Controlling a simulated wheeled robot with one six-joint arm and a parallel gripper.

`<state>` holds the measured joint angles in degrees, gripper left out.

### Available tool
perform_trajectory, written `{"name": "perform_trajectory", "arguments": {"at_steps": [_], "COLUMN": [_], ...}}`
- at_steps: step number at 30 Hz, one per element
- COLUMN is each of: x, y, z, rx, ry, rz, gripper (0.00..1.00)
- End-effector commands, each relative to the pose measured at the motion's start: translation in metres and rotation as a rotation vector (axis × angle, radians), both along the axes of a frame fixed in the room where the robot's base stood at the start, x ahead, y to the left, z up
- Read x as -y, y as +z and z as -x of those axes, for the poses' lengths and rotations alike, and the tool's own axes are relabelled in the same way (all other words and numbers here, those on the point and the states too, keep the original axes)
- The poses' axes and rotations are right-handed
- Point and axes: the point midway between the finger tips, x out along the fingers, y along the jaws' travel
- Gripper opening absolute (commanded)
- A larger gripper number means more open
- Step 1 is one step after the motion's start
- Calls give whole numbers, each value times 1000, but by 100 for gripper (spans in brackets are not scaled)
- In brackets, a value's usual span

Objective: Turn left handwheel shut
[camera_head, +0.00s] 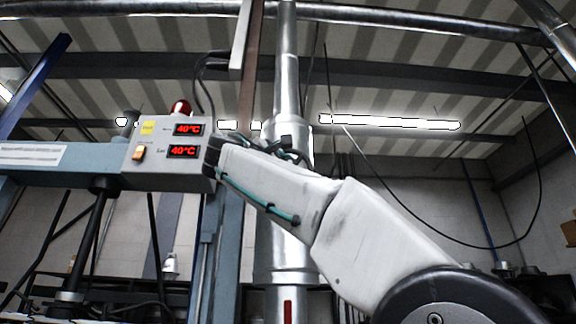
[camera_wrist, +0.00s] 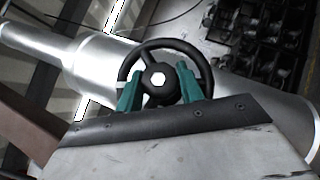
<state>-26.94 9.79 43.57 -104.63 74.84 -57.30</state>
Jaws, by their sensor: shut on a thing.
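The handwheel (camera_wrist: 169,45) is a black spoked wheel with a pale hex nut at its hub, in the upper middle of the wrist view. My gripper (camera_wrist: 157,82) has two green fingers that reach over the lower part of the wheel, one on each side of the hub. It is shut on the handwheel. A shiny metal pipe (camera_wrist: 97,62) runs behind the wheel. In the head view my arm crosses in front of the vertical pipe (camera_head: 286,235), and my gripper and the wheel do not show there.
A grey control box (camera_head: 150,172) with two red 40°C displays and a red lamp (camera_head: 180,107) stands at the left, close to my arm in the picture. A blue-grey beam (camera_head: 60,170) joins it. Dark racks (camera_wrist: 265,45) lie at the wrist view's upper right.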

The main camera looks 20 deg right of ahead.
Motion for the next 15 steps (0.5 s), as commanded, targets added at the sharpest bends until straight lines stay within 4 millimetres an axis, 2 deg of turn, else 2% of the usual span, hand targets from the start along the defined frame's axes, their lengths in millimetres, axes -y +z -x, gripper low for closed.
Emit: {"name": "perform_trajectory", "arguments": {"at_steps": [6,15], "x": [-1,0], "y": [-1,0], "z": [-1,0], "rx": [27,42], "ry": [-1,-3], "rz": [-92,-137], "gripper": [15,15]}}
